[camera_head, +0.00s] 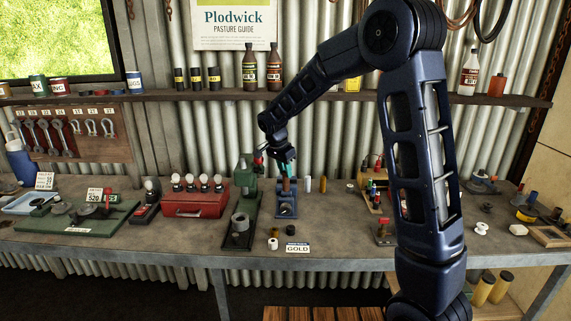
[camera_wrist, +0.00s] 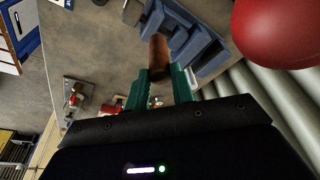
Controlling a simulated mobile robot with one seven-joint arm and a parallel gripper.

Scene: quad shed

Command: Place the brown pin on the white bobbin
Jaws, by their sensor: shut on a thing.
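The brown pin (camera_head: 286,185) stands upright at the blue stand (camera_head: 287,210) near the middle of the bench. My gripper (camera_head: 287,166) is directly above it with its green fingers pointing down. In the wrist view the pin (camera_wrist: 158,52) sits between the fingertips of my gripper (camera_wrist: 160,82), which is shut on it. The blue stand (camera_wrist: 185,38) is right behind the pin there; I cannot tell whether the pin's lower end is still in it. A white bobbin (camera_head: 481,229) stands on the right part of the bench, apart from my gripper.
A green press (camera_head: 243,185) stands close left of the blue stand. A red toolbox (camera_head: 195,202) with bulbs is farther left. A red round object (camera_wrist: 285,28) is close in the wrist view. A GOLD card (camera_head: 297,248) lies at the front edge.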

